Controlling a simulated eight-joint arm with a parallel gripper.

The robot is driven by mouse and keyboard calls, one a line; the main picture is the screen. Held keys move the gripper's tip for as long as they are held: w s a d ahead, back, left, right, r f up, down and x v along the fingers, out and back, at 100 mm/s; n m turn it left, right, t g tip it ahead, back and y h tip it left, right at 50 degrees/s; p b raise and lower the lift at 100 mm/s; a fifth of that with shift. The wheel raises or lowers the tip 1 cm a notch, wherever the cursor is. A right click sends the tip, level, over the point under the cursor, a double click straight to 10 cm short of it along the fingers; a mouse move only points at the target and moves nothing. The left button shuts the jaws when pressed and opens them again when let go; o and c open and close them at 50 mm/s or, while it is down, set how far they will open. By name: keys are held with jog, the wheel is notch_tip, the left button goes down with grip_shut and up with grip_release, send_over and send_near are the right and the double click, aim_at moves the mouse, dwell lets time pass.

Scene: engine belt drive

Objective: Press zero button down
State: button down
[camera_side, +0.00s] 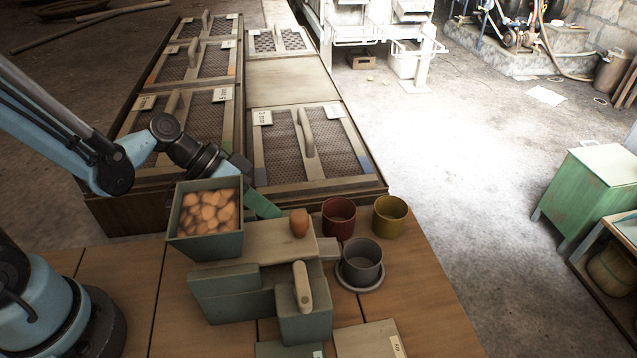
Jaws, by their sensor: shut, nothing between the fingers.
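A grey-green bench device (238,292) with a pale top plate (270,243) stands on the wooden table; it looks like a scale. A brown egg (299,223) stands on the plate's far right part. A pale rounded lever or handle (302,287) rises from the device's front right block. I cannot make out a marked zero button. My gripper (264,206) is shut and empty, its green fingers just behind the plate and left of the egg, apart from the egg. The box of eggs partly hides the gripper's body.
Red (339,218), yellow (389,217) and grey (361,263) cups stand to the right. Flat pieces lie at the front edge. Large mesh-topped crates (300,143) are behind the table.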

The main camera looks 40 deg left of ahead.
jog(key=shift+r, duration=0.8)
jog(key=shift+r, duration=0.1)
jog(key=shift+r, duration=2.45)
jog(key=s+a+r+n+t+y, duration=0.1)
jog(key=s+a+n+t+y, duration=0.2)
jog(key=a+y, duration=0.5)
jog(key=a, duration=0.2)
jog(key=shift+s+a+r+n, duration=0.3)
jog(key=shift+s+a+r, duration=0.05)
jog(key=shift+r, duration=0.05)
